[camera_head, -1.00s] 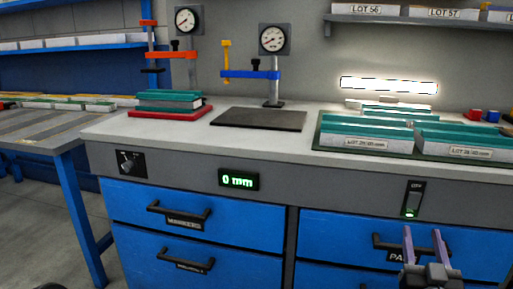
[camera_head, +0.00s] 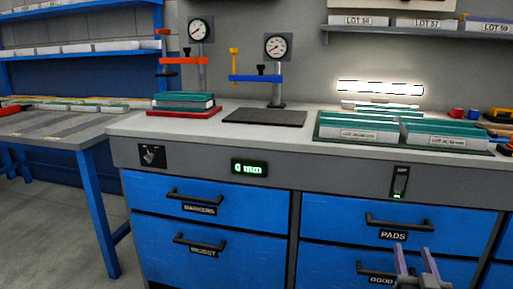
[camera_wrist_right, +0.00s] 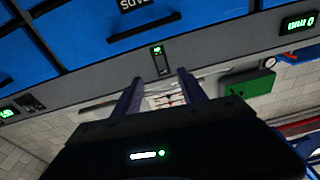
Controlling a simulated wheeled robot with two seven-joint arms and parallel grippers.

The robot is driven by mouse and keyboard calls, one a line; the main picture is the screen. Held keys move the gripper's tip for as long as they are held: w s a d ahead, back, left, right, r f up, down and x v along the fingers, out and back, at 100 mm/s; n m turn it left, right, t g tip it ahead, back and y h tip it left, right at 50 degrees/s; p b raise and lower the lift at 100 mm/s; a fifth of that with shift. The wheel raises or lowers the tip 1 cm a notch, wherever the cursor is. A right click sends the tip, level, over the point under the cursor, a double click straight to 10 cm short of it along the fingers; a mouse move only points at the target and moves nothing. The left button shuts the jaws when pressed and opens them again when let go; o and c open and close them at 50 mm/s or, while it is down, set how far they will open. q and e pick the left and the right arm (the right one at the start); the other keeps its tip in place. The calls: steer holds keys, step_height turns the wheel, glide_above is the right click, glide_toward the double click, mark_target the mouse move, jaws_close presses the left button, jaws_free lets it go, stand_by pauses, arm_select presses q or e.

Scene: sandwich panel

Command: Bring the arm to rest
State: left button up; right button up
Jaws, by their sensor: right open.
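My right gripper (camera_head: 416,262) is low at the bottom right of the head view, in front of the blue drawers below the bench. Its two purple-grey fingers stand apart with nothing between them. In the right wrist view the same fingers (camera_wrist_right: 158,90) are also apart and empty, and the bench front with a lit switch (camera_wrist_right: 160,60) lies beyond them. My left gripper is in neither view.
A workbench (camera_head: 200,127) holds a red tray (camera_head: 185,112) with green-topped panels, a dark plate (camera_head: 265,117), gauge stands and a green tray of labelled blocks (camera_head: 440,133). Blue drawers (camera_head: 215,204) have protruding black handles. Open floor (camera_head: 50,230) lies at left.

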steer(key=a+f+g+y, duration=0.35)
steer(key=a+f, duration=0.25)
steer(key=f, duration=0.6)
steer(key=a+f+g+y, duration=0.2)
steer(key=a+f+g, duration=0.3)
steer(key=f, duration=0.8)
steer(key=s+a+f+n+g+y, duration=0.2)
steer(key=s+a+f+g+y, duration=0.45)
steer(key=s+a+f, duration=1.4)
arm_select(q)
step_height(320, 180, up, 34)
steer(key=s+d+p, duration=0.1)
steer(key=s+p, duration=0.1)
steer(key=p, duration=3.1)
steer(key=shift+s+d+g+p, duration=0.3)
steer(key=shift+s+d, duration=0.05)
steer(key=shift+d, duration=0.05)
arm_select(e)
step_height(320, 180, up, 33)
steer(key=s+a+g+h, duration=0.1)
steer(key=s+g, duration=0.1)
steer(key=shift+s+a+n+g, duration=0.25)
steer(key=shift+a+n+g, duration=0.05)
steer(key=shift+a, duration=0.1)
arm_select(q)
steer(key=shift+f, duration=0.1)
